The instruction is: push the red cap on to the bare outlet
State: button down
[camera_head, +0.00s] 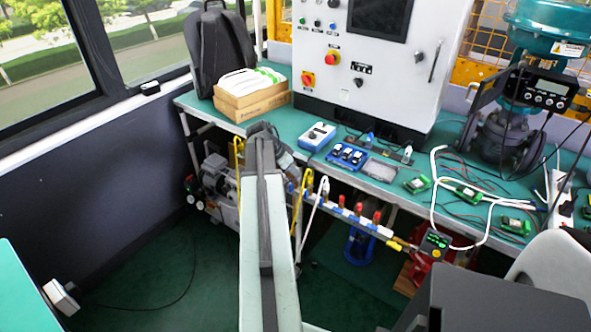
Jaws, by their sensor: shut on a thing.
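A pale manifold bar with blue parts (367,224) runs below the front edge of the green bench. Several small red caps (376,217) stand along its top. A yellow hose (296,208) and a white hose (312,218) join it toward the left. I cannot tell which outlet is bare. My pale arm with a dark top strip rises from the bottom middle and covers the area left of the manifold. My gripper and anything in it do not show; the arm's far end hides that place.
The green bench (225,108) carries a cardboard box (250,105), a blue device (346,156), green circuit boards (417,184) and loose cables. A grey control cabinet (385,85) stands behind. A dark gauge (434,241) sits at the manifold's right end. Open floor lies at lower left.

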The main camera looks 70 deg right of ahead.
jog(key=shift+f+b, duration=0.45)
jog(key=shift+f, duration=0.05)
jog(key=c, duration=1.3)
grip_release()
jog(key=shift+c, duration=0.2)
jog(key=p+v, duration=0.6)
jog(key=v, duration=0.2)
jog(key=shift+p, duration=0.4)
